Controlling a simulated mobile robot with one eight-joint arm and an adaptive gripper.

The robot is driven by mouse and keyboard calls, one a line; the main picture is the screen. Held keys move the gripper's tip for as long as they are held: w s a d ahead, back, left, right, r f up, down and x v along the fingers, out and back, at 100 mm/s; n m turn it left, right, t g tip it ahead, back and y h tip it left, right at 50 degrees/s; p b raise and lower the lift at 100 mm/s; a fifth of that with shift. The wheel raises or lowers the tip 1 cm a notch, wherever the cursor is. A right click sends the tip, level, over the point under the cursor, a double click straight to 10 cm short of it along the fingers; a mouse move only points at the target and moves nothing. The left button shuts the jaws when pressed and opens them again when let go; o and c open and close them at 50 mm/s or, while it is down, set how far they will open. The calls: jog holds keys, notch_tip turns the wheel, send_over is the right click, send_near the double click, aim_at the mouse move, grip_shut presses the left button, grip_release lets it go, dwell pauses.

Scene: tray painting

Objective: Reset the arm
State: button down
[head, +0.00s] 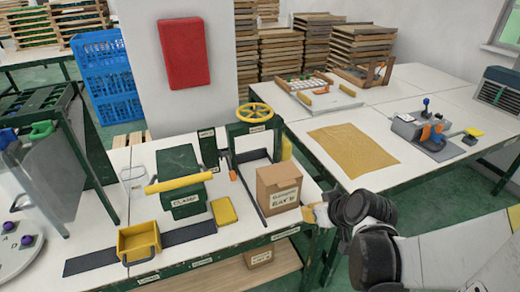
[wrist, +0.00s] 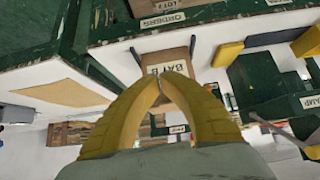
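My arm reaches in from the right of the head view. My gripper (head: 312,212) is by the front right corner of a cardboard box (head: 281,188) on the near table. In the wrist view its two yellow fingers (wrist: 162,76) meet at the tips, with nothing visible between them. The labelled box (wrist: 165,58) shows just beyond the tips; I cannot tell whether they touch it.
The near table holds a green clamp (head: 186,184), a yellow bin (head: 139,241) and a yellow handwheel (head: 255,112). A second table on the right carries a tan sheet (head: 353,151) and a grey device (head: 425,131). Green floor shows between tables.

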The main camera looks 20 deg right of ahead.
jog(key=s+a+r+g, duration=0.1)
jog(key=s+a+r, duration=0.5)
jog(key=a+r, duration=0.4)
jog(key=shift+s+a, duration=0.25)
jog(key=shift+a, duration=0.6)
